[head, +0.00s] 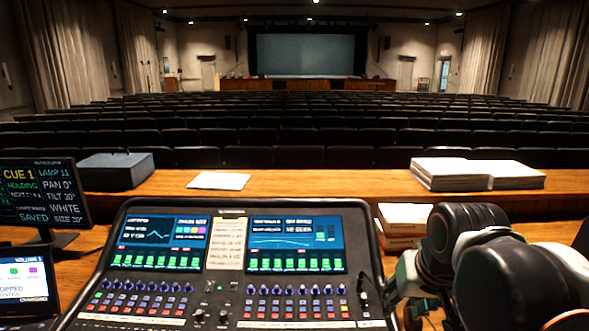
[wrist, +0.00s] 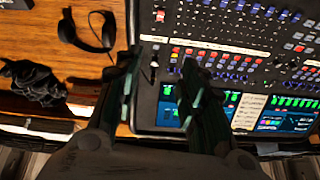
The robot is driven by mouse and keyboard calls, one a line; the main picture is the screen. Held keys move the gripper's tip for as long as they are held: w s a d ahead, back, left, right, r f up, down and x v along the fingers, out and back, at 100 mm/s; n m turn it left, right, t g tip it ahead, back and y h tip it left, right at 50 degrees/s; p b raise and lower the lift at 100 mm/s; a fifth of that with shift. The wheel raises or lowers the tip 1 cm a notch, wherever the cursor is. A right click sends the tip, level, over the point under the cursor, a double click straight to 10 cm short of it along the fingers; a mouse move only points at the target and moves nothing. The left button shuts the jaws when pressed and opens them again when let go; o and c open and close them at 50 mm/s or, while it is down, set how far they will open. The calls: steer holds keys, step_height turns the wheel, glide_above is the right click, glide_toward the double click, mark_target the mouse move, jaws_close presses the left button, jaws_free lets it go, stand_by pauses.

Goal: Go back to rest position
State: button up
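My gripper (wrist: 160,70) shows in the wrist view with its two dark fingers spread apart and nothing between them. It hangs over the edge of the mixing desk (wrist: 235,62), with the wooden desktop on its left. I cannot tell its height above the surface. In the head view my arm is at the lower right, bent beside the right edge of the mixing desk (head: 372,243). My own arm links hide much of the gripper there.
Headphones (wrist: 88,38) and a crumpled black item (wrist: 35,82) lie left in the wrist view. A cue monitor (head: 45,193) and smaller screen (head: 28,277) stand left. A dark box (head: 117,170), paper (head: 218,181) and books (head: 477,173) sit on the ledge. Seat rows lie beyond.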

steer(key=s+f+n+t, duration=0.1)
steer(key=s+f+t, duration=0.1)
steer(key=s, duration=0.6)
steer(key=shift+s+f, duration=0.15)
steer(key=shift+f, duration=0.65)
